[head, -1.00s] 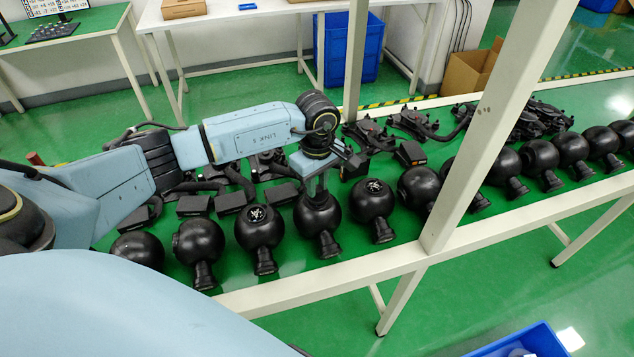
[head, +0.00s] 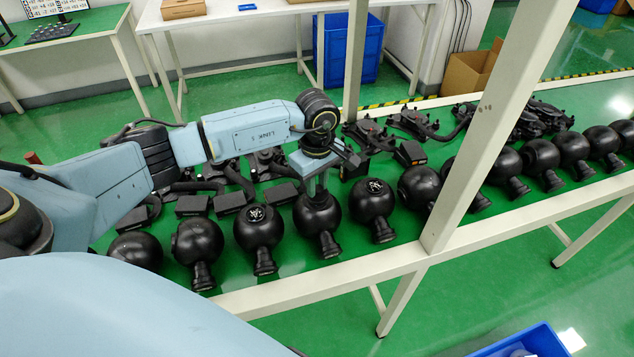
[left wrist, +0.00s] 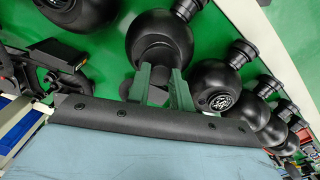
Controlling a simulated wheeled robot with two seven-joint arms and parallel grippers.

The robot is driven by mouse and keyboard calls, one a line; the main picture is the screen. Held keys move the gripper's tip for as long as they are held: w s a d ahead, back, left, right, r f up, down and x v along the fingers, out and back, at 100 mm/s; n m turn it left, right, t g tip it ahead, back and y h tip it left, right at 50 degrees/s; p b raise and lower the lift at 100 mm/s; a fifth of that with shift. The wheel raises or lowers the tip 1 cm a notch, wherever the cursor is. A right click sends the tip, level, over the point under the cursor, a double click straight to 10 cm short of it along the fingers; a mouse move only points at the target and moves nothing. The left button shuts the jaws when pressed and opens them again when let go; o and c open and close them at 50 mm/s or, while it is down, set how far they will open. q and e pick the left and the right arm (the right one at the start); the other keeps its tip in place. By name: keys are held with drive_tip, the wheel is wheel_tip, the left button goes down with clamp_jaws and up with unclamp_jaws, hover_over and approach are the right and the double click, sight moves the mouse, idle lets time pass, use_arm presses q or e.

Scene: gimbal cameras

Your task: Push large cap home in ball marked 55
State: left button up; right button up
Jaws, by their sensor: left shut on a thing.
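Black gimbal balls with necks stand in a row on the green table; I cannot read the number 55 on any of them. My left gripper (head: 317,194) points down onto the top of one ball (head: 318,220). In the left wrist view its two grey-green fingers (left wrist: 160,88) close around a dark round piece, likely the large cap, at that ball (left wrist: 158,28). The fingers and wrist hide most of the piece, so I cannot tell how deep it sits. My right gripper is not in view.
Neighbouring balls stand close on both sides, one with a white-marked cap (head: 258,213) on the left and another (head: 373,186) on the right. Black gimbal parts (head: 232,202) lie behind the row. A white post (head: 478,150) rises at the table's front edge.

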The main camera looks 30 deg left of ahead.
sight(317, 187)
use_arm(q)
drive_tip(key=shift+f+b, duration=0.8)
drive_tip(key=o, duration=1)
drive_tip(key=shift+r, duration=0.15)
wheel_tip(317, 187, up, 13)
drive_tip(key=shift+r, duration=0.15)
drive_tip(key=shift+s, duration=0.1)
